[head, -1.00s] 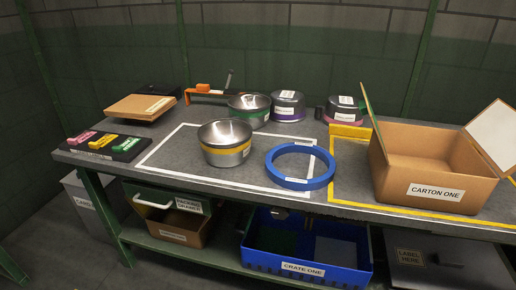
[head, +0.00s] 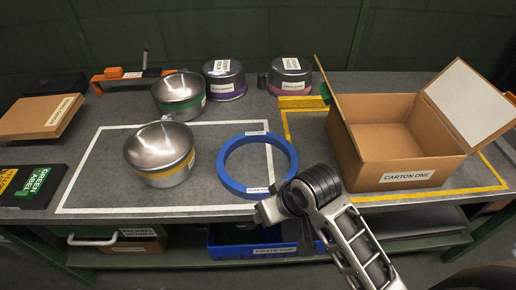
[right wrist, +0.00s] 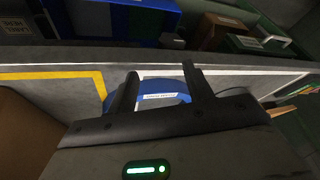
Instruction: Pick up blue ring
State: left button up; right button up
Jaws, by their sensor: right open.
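The blue ring (head: 229,181) lies flat on the grey table, right of the yellow-banded pot and left of the open carton. Small white labels are on its near and far sides. My right gripper (head: 262,214) is at the table's front edge, just in front of the ring's near side. In the right wrist view part of the ring (right wrist: 165,99) shows between the two open fingers of my right gripper (right wrist: 160,78), with its white label facing me. The fingers hold nothing. I cannot tell whether they touch the ring. My left gripper is not in view.
A yellow-banded pot (head: 160,152) stands left of the ring. A green-banded pot (head: 180,96) and two upturned-looking pots (head: 224,78) stand behind. The carton labelled CARTON ONE (head: 400,165) is at right. A blue crate (head: 225,249) sits on the shelf below.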

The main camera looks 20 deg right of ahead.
jog(key=w+a+r, duration=0.3)
jog(key=w+r, duration=0.2)
jog(key=w, duration=0.2)
jog(key=g+p, duration=0.1)
jog(key=g, duration=0.1)
send_near(225, 173)
jog(key=x, duration=0.3)
jog(key=shift+w+a+f, duration=0.15)
jog(key=shift+a, duration=0.05)
jog(key=shift+x, duration=2.7)
jog(key=shift+d, duration=0.1)
jog(key=shift+c, duration=0.3)
jog(key=c, duration=1)
